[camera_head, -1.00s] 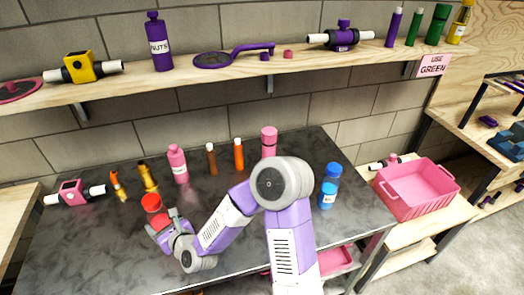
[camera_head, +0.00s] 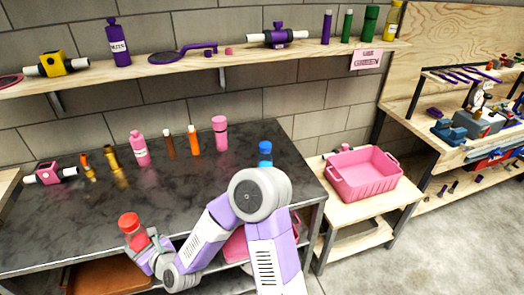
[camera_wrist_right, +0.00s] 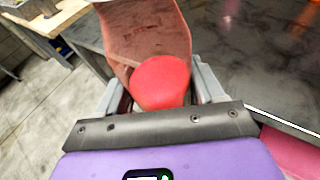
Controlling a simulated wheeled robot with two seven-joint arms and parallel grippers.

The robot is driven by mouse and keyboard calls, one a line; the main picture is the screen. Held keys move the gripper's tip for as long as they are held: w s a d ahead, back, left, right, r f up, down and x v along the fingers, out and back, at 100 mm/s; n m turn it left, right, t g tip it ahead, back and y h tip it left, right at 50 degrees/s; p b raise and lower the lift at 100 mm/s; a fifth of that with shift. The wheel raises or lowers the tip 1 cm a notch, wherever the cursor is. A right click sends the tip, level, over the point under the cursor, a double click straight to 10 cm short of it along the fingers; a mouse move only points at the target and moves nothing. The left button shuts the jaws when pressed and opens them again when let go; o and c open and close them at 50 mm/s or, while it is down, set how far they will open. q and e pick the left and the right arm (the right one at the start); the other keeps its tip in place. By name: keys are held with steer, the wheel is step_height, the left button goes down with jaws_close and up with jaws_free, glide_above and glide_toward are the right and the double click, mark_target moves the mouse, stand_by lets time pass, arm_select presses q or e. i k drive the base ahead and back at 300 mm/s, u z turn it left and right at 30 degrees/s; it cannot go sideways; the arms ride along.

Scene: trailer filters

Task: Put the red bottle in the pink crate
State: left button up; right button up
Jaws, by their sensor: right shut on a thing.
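The red bottle (camera_head: 130,226) has a bright red cap and is held in my right gripper (camera_head: 145,246), near the front edge of the dark table. In the right wrist view, its red cap (camera_wrist_right: 160,82) sits between the two grey fingers of my right gripper (camera_wrist_right: 158,92), which is shut on it. The pink crate (camera_head: 362,186) has two handles and stands on a wooden side table right of the dark table, well to the right of my right gripper. It looks empty. My left gripper is in neither view.
The dark table (camera_head: 75,222) holds several bottles along its back, including a pink bottle (camera_head: 139,147) and a blue one (camera_head: 265,153) partly behind my right arm. A wooden shelf (camera_head: 130,72) runs above. A second pink bin (camera_head: 236,247) lies under the table.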

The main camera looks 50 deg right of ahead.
mark_target(374, 176)
steer(key=u, duration=2.1)
steer(key=k, duration=2.8)
steer(key=z, duration=2.95)
steer(key=i, duration=0.5)
steer(key=u, duration=0.1)
